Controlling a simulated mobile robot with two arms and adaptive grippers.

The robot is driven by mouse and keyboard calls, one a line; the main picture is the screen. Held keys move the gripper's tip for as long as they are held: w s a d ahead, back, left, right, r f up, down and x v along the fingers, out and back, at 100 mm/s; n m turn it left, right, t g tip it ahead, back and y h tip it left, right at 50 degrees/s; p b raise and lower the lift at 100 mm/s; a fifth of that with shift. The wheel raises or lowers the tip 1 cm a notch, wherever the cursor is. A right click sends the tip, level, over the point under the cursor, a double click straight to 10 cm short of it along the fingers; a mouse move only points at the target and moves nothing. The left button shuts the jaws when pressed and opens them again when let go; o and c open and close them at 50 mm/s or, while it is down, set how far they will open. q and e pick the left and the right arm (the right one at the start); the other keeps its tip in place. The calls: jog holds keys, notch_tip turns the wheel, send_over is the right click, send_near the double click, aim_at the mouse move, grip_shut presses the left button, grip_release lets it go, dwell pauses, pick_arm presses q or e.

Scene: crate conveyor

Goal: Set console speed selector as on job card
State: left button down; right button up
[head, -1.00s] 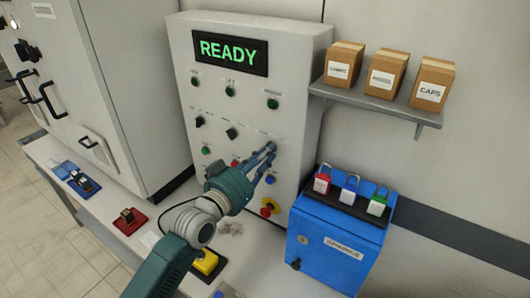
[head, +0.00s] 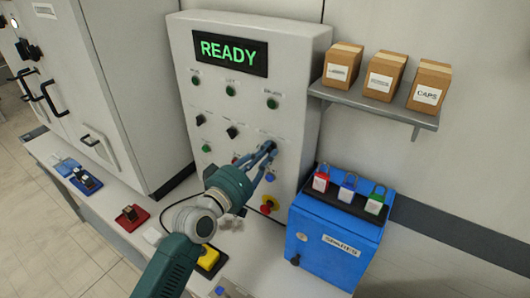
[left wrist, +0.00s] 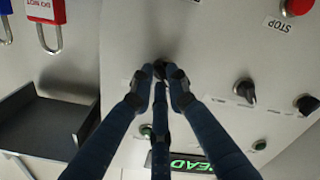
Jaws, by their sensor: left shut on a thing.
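The grey console (head: 240,100) stands upright with a lit green READY display (head: 229,53). Its row of dark selector knobs includes a left one (head: 200,120) and a middle one (head: 232,132). My left gripper (head: 270,148) is at the right end of this row. In the left wrist view its fingers (left wrist: 160,74) are shut around a small dark knob (left wrist: 159,66), mostly hidden between the fingertips. The middle knob also shows there (left wrist: 245,90). The knob's pointer and label are covered. I cannot make out a job card. My right gripper is not in view.
A red emergency stop (head: 269,203) sits low on the console. A blue box (head: 335,245) with red, blue and green padlocks stands to the right, below a shelf (head: 375,107) with three cartons. A yellow item (head: 208,258) lies on the bench beneath my arm.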

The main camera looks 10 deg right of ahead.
pick_arm(q)
jog(key=shift+f, duration=0.1)
dwell(0.3)
jog(key=c, duration=1.7)
grip_release()
jog(key=shift+a, duration=0.1)
jog(key=v, duration=1.2)
